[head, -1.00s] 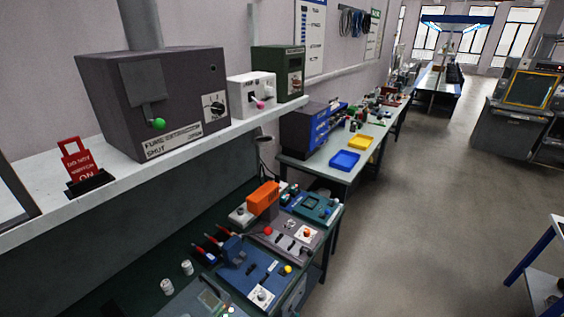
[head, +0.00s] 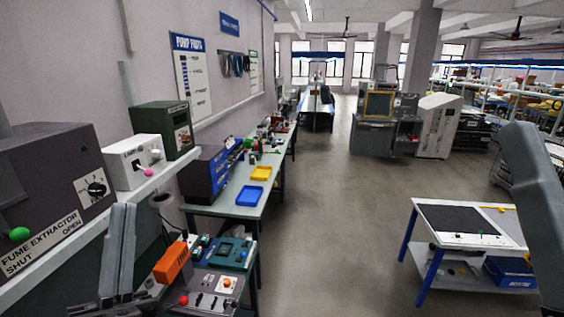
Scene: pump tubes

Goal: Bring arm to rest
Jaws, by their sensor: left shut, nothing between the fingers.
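My left gripper (head: 118,303) is at the lower left of the head view, below a grey link of my left arm. Its fingers are shut and empty, and its lower part is cut off by the picture edge. It is in front of the shelf with the fume extractor box (head: 45,185) and left of the bench with the orange block (head: 172,262). A grey link of my right arm stands at the right edge. My right gripper is out of view.
A white trolley with blue legs (head: 420,277) stands at the lower right. A long bench with a blue tray (head: 248,195) and a yellow tray (head: 260,172) runs back along the wall. The grey floor (head: 335,200) between is clear.

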